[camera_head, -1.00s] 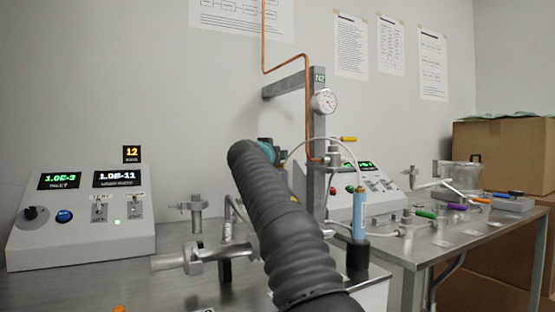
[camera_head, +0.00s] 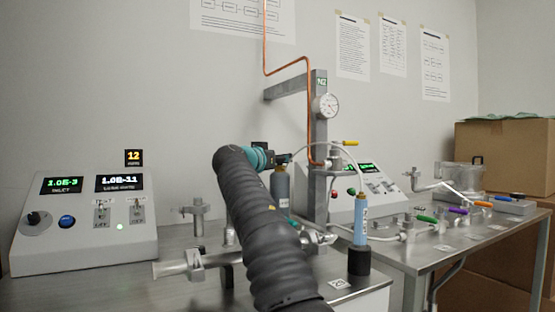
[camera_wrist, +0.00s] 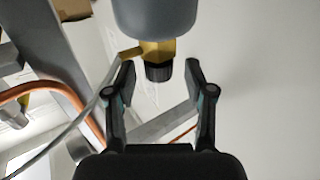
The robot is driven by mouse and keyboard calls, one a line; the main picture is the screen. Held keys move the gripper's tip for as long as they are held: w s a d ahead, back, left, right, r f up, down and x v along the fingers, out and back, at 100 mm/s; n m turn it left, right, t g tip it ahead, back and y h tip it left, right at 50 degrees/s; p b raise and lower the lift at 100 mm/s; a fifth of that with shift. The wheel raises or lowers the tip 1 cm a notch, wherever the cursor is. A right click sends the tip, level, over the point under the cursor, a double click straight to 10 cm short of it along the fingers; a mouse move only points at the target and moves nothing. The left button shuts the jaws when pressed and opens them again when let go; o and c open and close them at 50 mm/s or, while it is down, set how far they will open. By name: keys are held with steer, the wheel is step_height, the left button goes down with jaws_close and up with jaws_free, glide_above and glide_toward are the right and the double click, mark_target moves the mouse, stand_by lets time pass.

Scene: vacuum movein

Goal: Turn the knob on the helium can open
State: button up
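The helium can appears to be the grey-blue can (camera_head: 280,187) behind my arm in the head view, beside the steel post. Its body also shows at the top of the wrist view (camera_wrist: 157,15), with a brass valve (camera_wrist: 155,50) and a ribbed black knob (camera_wrist: 158,72). A thin hose runs from the valve. My gripper (camera_wrist: 160,78) is open, with one finger on each side of the knob and visible gaps between. In the head view my gripper (camera_head: 283,158) is at the can's top, partly hidden by my wrist.
A steel post (camera_head: 319,150) with a pressure gauge (camera_head: 326,106) and copper pipe stands close to the can. A light-blue cylinder (camera_head: 361,220) stands in a black base to the right. A control console (camera_head: 85,225) is at left; metal fittings crowd the bench.

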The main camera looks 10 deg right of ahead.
steer(key=shift+s, duration=0.1)
steer(key=v, duration=1.2)
steer(key=s+d+t+y+b, duration=0.15)
steer(key=s+d+b, duration=0.35)
steer(key=d, duration=0.5)
steer(key=w+a+n+t+y, duration=0.2)
steer(key=a+n+y, duration=0.2)
steer(key=a+y, duration=0.1)
steer(key=shift+n, duration=0.3)
steer(key=p+x, duration=0.2)
steer(key=x, duration=0.2)
steer(key=p+x, duration=0.2)
steer(key=x, duration=0.3)
steer(key=p+x, duration=0.2)
steer(key=x, duration=0.2)
steer(key=shift+w+a+f, duration=0.1)
steer(key=shift+w+f, duration=0.1)
steer(key=shift+f, duration=0.15)
steer(key=shift+w+f, duration=0.1)
steer(key=shift+w, duration=0.25)
